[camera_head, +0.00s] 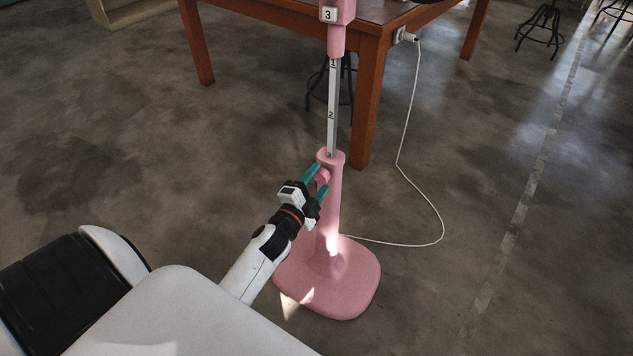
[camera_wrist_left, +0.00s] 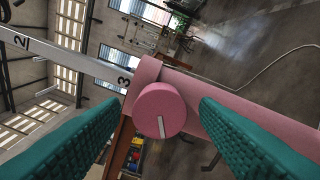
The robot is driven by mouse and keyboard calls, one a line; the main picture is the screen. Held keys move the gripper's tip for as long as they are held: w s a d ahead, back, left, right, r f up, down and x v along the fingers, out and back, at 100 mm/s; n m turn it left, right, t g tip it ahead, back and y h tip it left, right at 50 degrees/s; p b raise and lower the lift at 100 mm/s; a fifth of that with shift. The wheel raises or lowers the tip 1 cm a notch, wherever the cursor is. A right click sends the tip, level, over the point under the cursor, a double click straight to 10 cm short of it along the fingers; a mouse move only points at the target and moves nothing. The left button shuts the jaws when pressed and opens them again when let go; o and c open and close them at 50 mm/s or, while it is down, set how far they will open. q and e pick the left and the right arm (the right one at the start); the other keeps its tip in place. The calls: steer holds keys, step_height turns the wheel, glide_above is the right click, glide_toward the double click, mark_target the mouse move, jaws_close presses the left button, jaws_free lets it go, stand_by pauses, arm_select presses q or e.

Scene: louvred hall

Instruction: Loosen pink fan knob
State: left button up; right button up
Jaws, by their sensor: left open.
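The pink fan (camera_head: 332,225) stands on the floor on a wide pink base. A metal pole with number marks rises from its lower tube. The round pink knob (camera_head: 322,175) sticks out near the top of that tube. In the left wrist view the knob (camera_wrist_left: 160,109) faces me, with a pale slanted line on its face. My left gripper (camera_head: 319,180) has its teal fingers open at the knob, one on each side. In the wrist view a gap shows between the knob and each finger. My right gripper is not in view.
A wooden table (camera_head: 368,90) stands just behind the fan. A white cord (camera_head: 404,160) runs from a socket at the table down to the floor by the fan. Dark stools (camera_head: 541,27) stand at the back right. Floor to the right is clear.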

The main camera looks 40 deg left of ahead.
arm_select(q)
steer(key=shift+s, duration=0.4)
steer(key=s+d+p, duration=0.1)
steer(key=s, duration=1)
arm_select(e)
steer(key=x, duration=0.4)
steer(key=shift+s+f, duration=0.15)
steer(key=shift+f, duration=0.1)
arm_select(q)
steer(key=shift+d, duration=0.1)
steer(key=shift+c, duration=0.6)
